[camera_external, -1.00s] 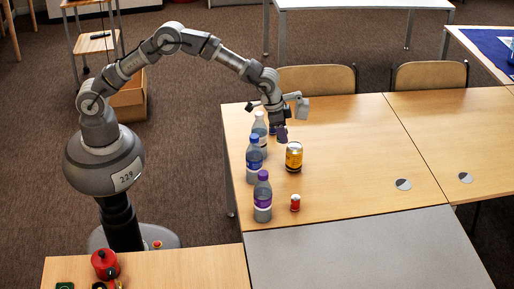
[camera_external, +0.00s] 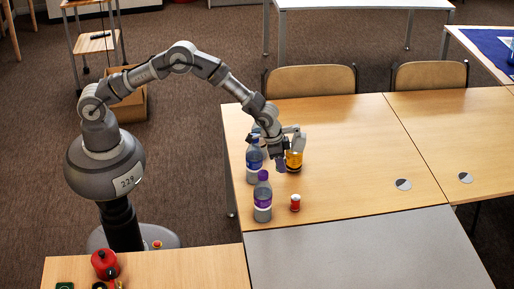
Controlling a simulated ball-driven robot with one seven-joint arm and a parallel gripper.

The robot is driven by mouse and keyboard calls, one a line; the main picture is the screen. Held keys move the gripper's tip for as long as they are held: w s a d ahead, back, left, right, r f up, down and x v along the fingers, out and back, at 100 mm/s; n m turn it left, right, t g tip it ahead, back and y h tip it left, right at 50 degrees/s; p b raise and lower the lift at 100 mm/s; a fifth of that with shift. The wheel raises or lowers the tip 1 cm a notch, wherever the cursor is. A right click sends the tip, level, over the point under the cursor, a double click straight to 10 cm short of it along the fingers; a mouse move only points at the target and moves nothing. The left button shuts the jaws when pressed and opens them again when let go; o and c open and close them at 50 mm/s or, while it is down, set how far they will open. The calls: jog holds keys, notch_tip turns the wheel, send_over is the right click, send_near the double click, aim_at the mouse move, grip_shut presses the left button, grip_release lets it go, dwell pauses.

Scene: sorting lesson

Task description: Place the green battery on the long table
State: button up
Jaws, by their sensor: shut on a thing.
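The large wooden table (camera_external: 355,150) that looks like the long table stretches across the middle and right. My gripper (camera_external: 289,153) is low over its left part, with its fingers around a yellow-and-black can (camera_external: 294,161). It appears shut on the can, which still seems to stand on the table; its top is partly hidden by the fingers. I cannot clearly make out a green battery. A small green thing (camera_external: 65,286) on the near wooden table (camera_external: 190,268) is cut by the bottom edge, and I cannot tell what it is.
A purple-capped bottle (camera_external: 262,199) and a blue-capped bottle (camera_external: 254,162) stand left of the can; another bottle behind is mostly hidden by my gripper. A small red container (camera_external: 295,203) stands in front. A red pot (camera_external: 105,263) is on the near table. The table's right side is mostly clear.

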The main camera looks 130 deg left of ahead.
aim_at(277, 170)
notch_tip(277, 170, down, 10)
jog(key=b, duration=0.2)
jog(key=shift+f+b, duration=0.1)
jog(key=shift+b, duration=0.3)
jog(key=shift+f, duration=0.25)
jog(key=o, duration=1.1)
jog(key=p+v, duration=0.1)
jog(key=v, duration=0.1)
jog(key=p+v, duration=0.1)
jog(key=v, duration=0.1)
jog(key=p+v, duration=0.1)
jog(key=v, duration=0.2)
jog(key=shift+w, duration=0.3)
jog(key=shift+s+r+p, duration=0.15)
jog(key=shift+r+p, duration=0.15)
jog(key=shift+r, duration=0.15)
